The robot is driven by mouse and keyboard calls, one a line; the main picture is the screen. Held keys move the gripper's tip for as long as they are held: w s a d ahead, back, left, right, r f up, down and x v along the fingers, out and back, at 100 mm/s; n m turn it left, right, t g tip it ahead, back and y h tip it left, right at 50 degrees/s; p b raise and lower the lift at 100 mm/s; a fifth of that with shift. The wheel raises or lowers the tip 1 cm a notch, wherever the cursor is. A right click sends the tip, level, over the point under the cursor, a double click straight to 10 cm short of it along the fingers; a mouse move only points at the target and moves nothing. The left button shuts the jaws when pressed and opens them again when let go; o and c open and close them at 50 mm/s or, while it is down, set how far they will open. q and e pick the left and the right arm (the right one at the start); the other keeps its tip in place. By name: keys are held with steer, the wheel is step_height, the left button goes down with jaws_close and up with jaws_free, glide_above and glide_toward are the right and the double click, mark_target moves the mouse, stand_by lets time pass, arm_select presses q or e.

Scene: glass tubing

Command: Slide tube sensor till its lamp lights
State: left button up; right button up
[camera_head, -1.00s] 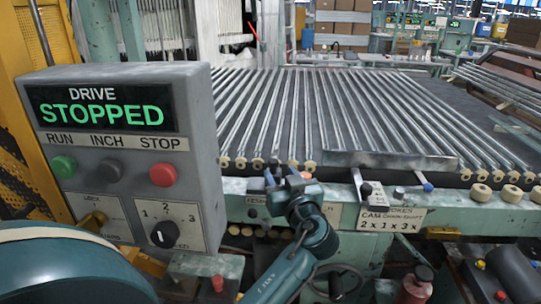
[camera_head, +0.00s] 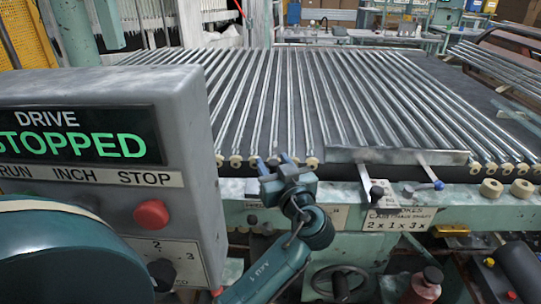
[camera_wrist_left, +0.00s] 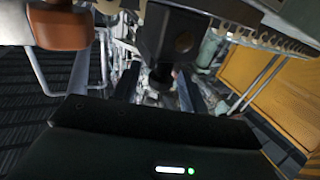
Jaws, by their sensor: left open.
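My left gripper (camera_head: 276,166) is open at the front edge of the conveyor of glass tubes (camera_head: 300,105), just below the tube ends. In the left wrist view, a dark block (camera_wrist_left: 172,38) with a round spot on its face stands ahead of the fingers, roughly between them. It may be the tube sensor, but I cannot be sure. I cannot make out a lit lamp on it, and I see no clear contact with the fingers. In the head view the gripper hides most of this spot. My right gripper is in neither current view.
A grey control box (camera_head: 110,150) reading DRIVE STOPPED stands close at the left. A handwheel (camera_head: 340,285) is below.

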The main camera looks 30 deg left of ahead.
arm_select(q)
steer(key=shift+w+a, duration=0.15)
steer(key=shift+a, duration=0.05)
stand_by(0.3)
jaws_close()
stand_by(0.3)
